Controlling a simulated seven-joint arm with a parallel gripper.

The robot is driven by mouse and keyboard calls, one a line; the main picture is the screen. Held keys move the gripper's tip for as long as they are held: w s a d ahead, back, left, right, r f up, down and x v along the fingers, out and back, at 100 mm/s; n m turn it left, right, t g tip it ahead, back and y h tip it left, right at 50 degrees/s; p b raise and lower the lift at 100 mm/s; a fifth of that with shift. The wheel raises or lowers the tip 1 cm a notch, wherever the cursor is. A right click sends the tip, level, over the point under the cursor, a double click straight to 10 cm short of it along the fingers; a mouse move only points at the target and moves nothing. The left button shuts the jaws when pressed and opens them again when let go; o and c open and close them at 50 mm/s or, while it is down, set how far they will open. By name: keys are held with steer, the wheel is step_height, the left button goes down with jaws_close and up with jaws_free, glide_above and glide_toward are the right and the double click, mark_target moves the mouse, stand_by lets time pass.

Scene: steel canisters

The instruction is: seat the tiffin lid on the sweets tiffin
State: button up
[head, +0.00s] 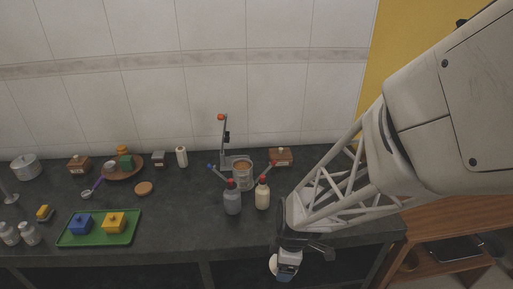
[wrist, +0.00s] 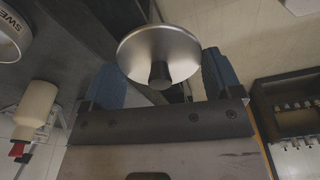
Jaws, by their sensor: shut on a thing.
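The tiffin lid is a round steel disc with a dark knob (wrist: 158,50). In the wrist view its knob side faces me, between my blue fingers. My gripper (wrist: 163,78) is shut on the lid. In the head view my gripper (head: 286,277) hangs at the bottom, by the counter's front edge, with the pale lid (head: 273,264) at its left. A steel canister marked "SWE" (wrist: 12,38), apparently the sweets tiffin, shows partly at the wrist view's upper left, apart from the lid. I cannot tell which thing it is in the head view.
Two red-capped bottles, one grey (head: 232,202) and one cream (head: 262,197), stand left of my arm. Behind them is a stand with an orange knob (head: 221,117). A green tray (head: 75,238) with blue and yellow blocks lies left. The counter between tray and bottles is clear.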

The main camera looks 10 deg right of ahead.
steer(key=shift+w, duration=0.1)
steer(key=w+d+r, duration=0.2)
steer(key=w+d, duration=0.2)
steer(key=w, duration=0.4)
steer(key=w+d+r, duration=0.2)
steer(key=w+d, duration=0.3)
steer(key=w, duration=0.3)
steer(key=shift+w+d+r, duration=0.2)
steer(key=shift+w+r, duration=0.15)
steer(key=shift+w, duration=0.05)
steer(key=shift+f, duration=0.2)
steer(key=shift+f, duration=2.5)
steer(key=shift+f, duration=0.6)
stand_by(0.5)
steer(key=o, duration=0.7)
steer(key=shift+o, duration=0.2)
steer(key=shift+r, duration=0.15)
steer(key=shift+r, duration=2.85)
